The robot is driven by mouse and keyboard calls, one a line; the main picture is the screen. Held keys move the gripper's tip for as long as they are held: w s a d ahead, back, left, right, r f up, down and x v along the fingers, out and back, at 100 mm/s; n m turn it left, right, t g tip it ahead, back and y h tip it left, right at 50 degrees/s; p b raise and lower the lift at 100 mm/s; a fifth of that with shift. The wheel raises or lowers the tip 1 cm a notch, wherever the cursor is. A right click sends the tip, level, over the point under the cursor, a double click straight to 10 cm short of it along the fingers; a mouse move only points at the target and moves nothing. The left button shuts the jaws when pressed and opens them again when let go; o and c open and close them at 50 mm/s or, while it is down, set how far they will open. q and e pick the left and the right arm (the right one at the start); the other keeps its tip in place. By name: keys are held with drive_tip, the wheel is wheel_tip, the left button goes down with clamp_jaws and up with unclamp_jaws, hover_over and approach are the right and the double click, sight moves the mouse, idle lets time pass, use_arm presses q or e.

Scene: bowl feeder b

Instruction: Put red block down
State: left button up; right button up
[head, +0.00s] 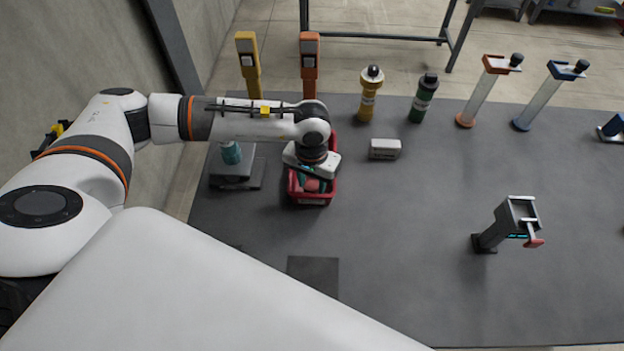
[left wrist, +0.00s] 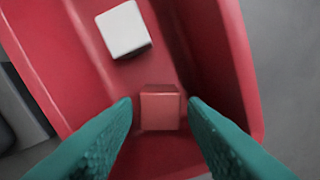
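The red block (left wrist: 160,108) sits in the red bin (left wrist: 232,50), low in the left wrist view. My left gripper (left wrist: 161,104) has its teal fingers on either side of the block. Narrow gaps show between the fingertips and the block, so the gripper looks open around it, not pressed on it. In the head view, the left gripper (head: 312,184) points down into the red bin (head: 312,200), and the wrist hides much of the bin's inside. My right gripper is not in view.
A white block (left wrist: 123,29) lies in the bin. A grey stand (head: 236,172) with a teal cylinder is left of the bin. A grey-white box (head: 384,149), yellow bottle (head: 370,95) and green bottle (head: 423,98) stand to the right. The table's (head: 400,250) middle is clear.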

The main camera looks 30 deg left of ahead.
sight(311, 186)
use_arm(q)
drive_tip(key=shift+o, duration=0.7)
drive_tip(key=shift+r, duration=0.25)
wheel_tip(311, 186, up, 12)
drive_tip(key=b, duration=0.2)
drive_tip(key=shift+f, duration=0.15)
